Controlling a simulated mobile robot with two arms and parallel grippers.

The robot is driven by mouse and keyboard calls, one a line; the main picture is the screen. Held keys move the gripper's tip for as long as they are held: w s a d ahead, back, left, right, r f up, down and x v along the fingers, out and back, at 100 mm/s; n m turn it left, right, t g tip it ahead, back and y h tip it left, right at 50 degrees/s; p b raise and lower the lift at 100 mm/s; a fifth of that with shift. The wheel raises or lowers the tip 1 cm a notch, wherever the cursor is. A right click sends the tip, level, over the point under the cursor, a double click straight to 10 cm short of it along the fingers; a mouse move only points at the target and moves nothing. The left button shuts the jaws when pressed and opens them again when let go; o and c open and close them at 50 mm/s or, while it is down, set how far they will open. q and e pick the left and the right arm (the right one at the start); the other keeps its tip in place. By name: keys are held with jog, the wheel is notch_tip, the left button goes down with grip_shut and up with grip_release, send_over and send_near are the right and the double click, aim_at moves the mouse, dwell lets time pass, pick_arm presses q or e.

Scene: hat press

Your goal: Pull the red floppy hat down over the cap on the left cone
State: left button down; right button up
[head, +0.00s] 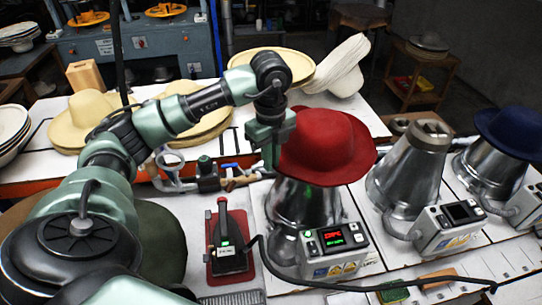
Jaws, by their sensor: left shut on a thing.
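The red floppy hat (325,145) sits over the top of the left metal cone (300,203), its brim drooping unevenly and reaching out to the right. The hat hides the cone's top, so I cannot see the cap or how far the hat covers it. My left gripper (271,160) is at the hat's left side, pointing down, shut on the brim's left edge. The fingertips are partly hidden. My right gripper is not in view.
The middle cone (408,170) is bare of felt, and a navy hat (508,130) sits on the right cone (490,172). A control box (335,248) stands before the left cone. A red-based device (229,250) lies to its left. Straw hats (85,118) cover the table behind.

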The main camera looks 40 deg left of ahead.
pick_arm(q)
notch_tip(320, 180, down, 7)
jog(key=b, duration=0.4)
jog(key=shift+b, duration=0.4)
jog(key=shift+w+a, duration=0.1)
jog(key=shift+a, duration=0.6)
jog(key=shift+f+b, duration=0.45)
dwell(0.6)
dwell(0.4)
jog(key=c, duration=1.5)
grip_release()
jog(key=shift+o, duration=0.2)
